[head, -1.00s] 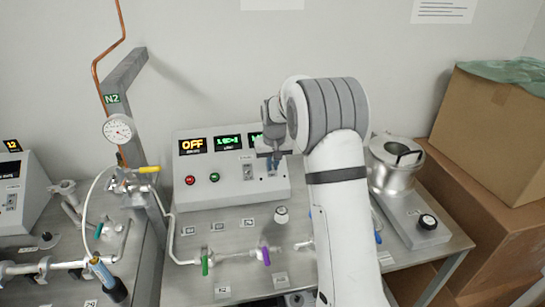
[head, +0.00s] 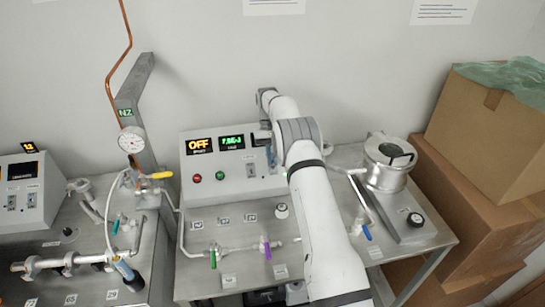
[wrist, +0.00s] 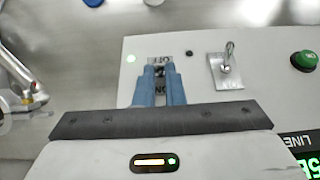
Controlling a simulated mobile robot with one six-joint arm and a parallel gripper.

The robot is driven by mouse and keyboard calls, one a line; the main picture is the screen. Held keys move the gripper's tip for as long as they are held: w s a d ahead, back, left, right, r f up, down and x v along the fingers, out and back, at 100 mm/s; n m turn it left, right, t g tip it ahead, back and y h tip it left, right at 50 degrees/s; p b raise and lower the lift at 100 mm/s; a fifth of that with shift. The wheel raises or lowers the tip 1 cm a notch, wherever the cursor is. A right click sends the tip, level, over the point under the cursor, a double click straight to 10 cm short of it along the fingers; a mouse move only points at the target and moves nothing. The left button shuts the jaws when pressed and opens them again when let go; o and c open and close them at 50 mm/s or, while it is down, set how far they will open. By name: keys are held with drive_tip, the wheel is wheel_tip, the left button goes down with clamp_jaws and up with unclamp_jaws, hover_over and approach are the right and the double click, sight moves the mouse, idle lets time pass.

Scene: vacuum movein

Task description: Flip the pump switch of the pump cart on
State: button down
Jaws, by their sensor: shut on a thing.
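The grey control box (head: 226,185) of the cart has a left display (head: 199,146) that reads OFF in orange. Its front carries two switches. The left switch (head: 252,170) is uncovered, and its metal lever and plate also show in the wrist view (wrist: 226,70). My gripper (head: 271,158) is at the right switch. In the wrist view its blue fingers (wrist: 158,85) are close together over that switch's plate (wrist: 160,56), shut on its lever. The lever is mostly hidden, so its position cannot be told. A small green light (wrist: 130,58) is lit beside it.
A red button (head: 197,178) and a green button (head: 220,176) sit left of the switches. Piping with valves (head: 240,248) runs along the table in front. A metal pump body (head: 388,170) stands right of my arm, beside cardboard boxes (head: 470,215).

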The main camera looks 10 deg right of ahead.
drive_tip(key=shift+w, duration=0.15)
idle(0.5)
drive_tip(key=c, duration=1.5)
unclamp_jaws()
wheel_tip(320, 180, up, 10)
drive_tip(key=shift+b, duration=0.55)
